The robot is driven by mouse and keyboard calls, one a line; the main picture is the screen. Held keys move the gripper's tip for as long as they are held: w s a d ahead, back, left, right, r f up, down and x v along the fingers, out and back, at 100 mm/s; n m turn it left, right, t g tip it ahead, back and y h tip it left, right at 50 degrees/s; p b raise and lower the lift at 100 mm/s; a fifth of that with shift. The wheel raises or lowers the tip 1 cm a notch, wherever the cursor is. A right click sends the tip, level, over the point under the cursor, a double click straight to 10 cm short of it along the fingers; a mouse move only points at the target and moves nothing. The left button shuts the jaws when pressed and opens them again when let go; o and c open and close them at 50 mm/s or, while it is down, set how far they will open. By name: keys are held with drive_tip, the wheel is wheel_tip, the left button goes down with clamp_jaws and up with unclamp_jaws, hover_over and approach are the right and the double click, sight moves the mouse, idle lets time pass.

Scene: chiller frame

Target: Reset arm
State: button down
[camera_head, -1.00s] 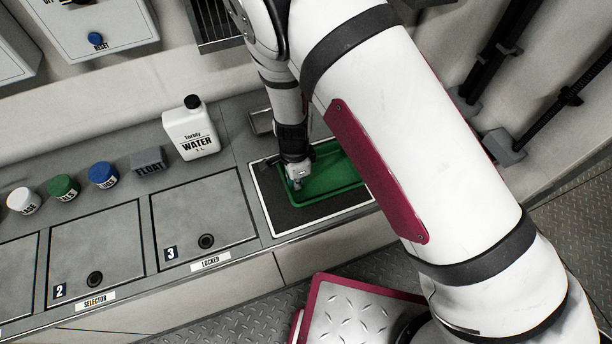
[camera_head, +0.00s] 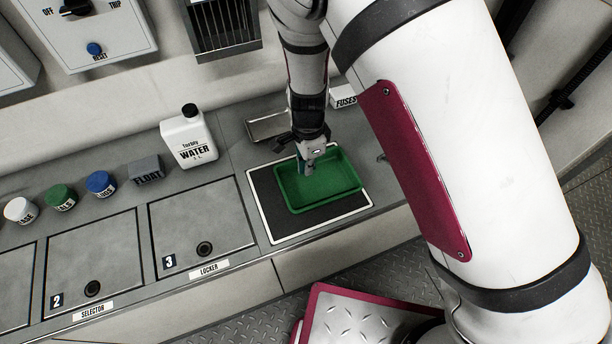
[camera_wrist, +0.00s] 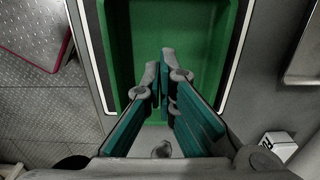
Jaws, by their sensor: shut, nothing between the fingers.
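My gripper (camera_head: 309,168) points down over the far-left part of the green tray (camera_head: 347,187) in the head view. The tray lies on a dark mat with a white border (camera_head: 268,215). In the wrist view my gripper (camera_wrist: 166,60) is shut, its teal-sided fingers meeting with nothing between them, above the tray (camera_wrist: 191,30). The visible part of the tray floor is bare. I cannot tell how high the fingertips are above it.
A white water jug (camera_head: 190,140), a grey float block (camera_head: 147,169) and lidded jars stand left on the counter. A metal tray (camera_head: 268,127) and a fuses box (camera_head: 343,97) lie behind. A control box (camera_head: 92,30) hangs on the wall.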

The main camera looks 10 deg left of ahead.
drive_tip(key=shift+r, duration=0.9)
drive_tip(key=s+d+r+n+y, duration=0.15)
drive_tip(key=d+r, duration=0.25)
drive_tip(key=r, duration=0.4)
drive_tip(key=d+r+n+t+p, duration=0.1)
drive_tip(key=d+r+n, duration=0.1)
drive_tip(key=d+r, duration=0.45)
drive_tip(key=s+d+r+n+y, duration=0.1)
drive_tip(key=d+r, duration=0.2)
drive_tip(key=r, duration=0.6)
drive_tip(key=s+d+r+n+t+h, duration=0.1)
drive_tip(key=s+d+r+n, duration=0.2)
drive_tip(key=s+d+r, duration=0.3)
drive_tip(key=s+d+r+n+t+h+p, duration=0.1)
drive_tip(key=s+d+r, duration=0.4)
drive_tip(key=s+d, duration=0.5)
drive_tip(key=shift+s+d+r+n+t, duration=0.2)
drive_tip(key=shift+s+r+n+t, duration=0.3)
drive_tip(key=shift+s+n, duration=0.55)
